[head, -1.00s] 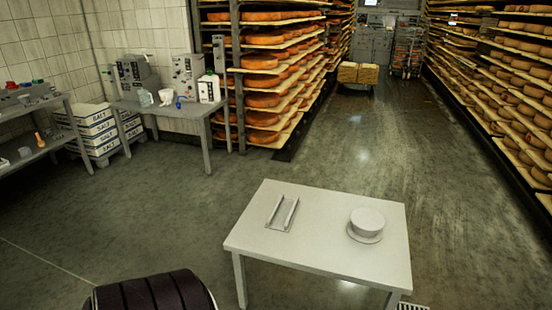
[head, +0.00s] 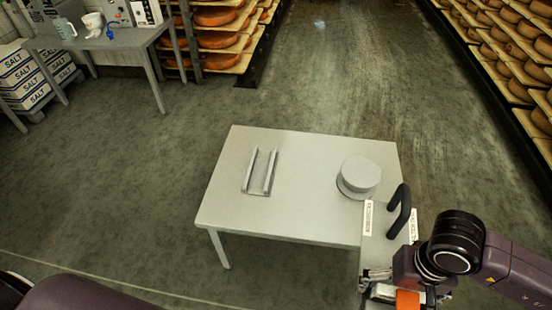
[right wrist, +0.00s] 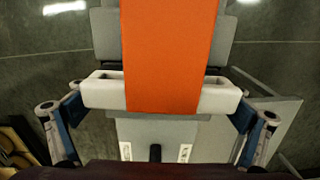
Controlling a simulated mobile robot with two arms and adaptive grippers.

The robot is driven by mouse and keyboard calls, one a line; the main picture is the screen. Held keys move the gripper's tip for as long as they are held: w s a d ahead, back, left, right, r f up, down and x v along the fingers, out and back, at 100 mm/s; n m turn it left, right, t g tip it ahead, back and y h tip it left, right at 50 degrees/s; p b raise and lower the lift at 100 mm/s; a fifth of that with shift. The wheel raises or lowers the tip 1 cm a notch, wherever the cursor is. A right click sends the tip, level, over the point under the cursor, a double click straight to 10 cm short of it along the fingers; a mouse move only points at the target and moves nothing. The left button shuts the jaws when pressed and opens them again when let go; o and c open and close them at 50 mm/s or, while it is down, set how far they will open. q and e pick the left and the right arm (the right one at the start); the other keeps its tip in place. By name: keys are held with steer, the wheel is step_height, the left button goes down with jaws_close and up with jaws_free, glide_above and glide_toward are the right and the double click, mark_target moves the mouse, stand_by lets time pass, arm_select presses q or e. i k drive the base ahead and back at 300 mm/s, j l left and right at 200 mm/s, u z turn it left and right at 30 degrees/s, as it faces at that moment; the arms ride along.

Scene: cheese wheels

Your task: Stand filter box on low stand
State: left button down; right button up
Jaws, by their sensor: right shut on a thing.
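The low stand (head: 247,180), a small frame with two raised parallel rails, lies on the left half of the white table (head: 290,215). The filter box (head: 377,243) appears to be the grey case with pale labels and a black loop handle, at the table's front right. My right gripper (head: 405,289) is at its near side. My left gripper is out of view.
A round white lidded pot or stacked dish (head: 359,174) stands at the table's right, just beyond the box. The table between it and the stand is clear. A side bench (head: 110,40), salt boxes (head: 28,75) and cheese shelves (head: 515,50) stand further off.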

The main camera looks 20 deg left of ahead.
mark_target(308, 178)
steer(key=i+j, duration=0.25)
steer(key=i, duration=0.15)
steer(key=i+j+u, duration=0.1)
steer(key=i+j, duration=0.4)
steer(key=i, duration=0.3)
